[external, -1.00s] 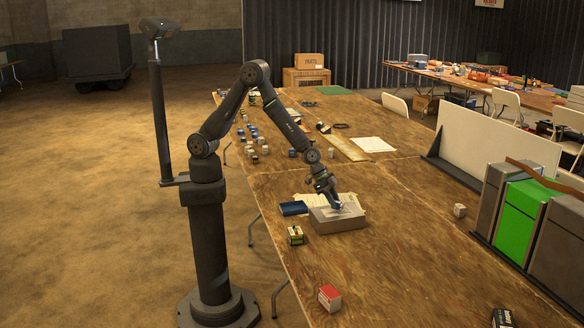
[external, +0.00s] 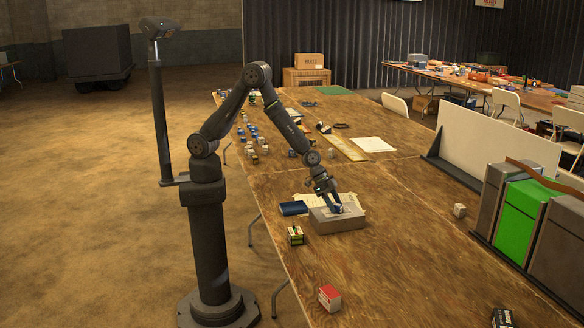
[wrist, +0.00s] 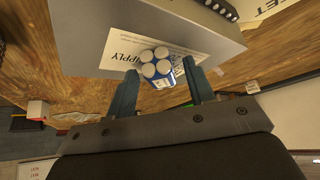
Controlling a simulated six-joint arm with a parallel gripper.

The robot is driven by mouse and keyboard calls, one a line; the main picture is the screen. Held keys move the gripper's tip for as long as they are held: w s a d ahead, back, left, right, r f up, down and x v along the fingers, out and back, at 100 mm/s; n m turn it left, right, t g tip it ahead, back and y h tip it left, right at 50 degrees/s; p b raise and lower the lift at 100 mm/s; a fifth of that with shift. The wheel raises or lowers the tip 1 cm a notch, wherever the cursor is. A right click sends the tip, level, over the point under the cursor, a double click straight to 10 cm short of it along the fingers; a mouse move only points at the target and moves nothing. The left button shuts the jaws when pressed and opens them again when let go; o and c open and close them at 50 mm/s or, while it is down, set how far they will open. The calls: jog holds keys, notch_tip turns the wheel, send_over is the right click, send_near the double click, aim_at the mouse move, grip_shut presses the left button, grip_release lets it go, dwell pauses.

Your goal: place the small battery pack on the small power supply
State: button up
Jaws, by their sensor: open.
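The small battery pack (wrist: 156,62), several white-topped cells with a blue and white wrap, rests on the labelled top of the grey power supply in the wrist view. The grey power supply (external: 338,223) sits on the wooden table in the external view and also fills the top of the wrist view (wrist: 85,42). My gripper (external: 336,206) is just above the supply's top. Its fingers are open, one on each side of the pack, with a visible gap at the right finger. In the external view the pack is small and partly hidden by the fingers.
A dark blue flat item (external: 293,208) and papers lie beside the supply. A small green-and-yellow block (external: 295,236) and a red-and-white box (external: 329,297) stand near the left edge. The table's middle is mostly clear.

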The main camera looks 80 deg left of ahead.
jog(key=v, duration=1.2)
jog(key=x, duration=1.2)
jog(key=shift+f, duration=0.15)
jog(key=shift+r, duration=0.2)
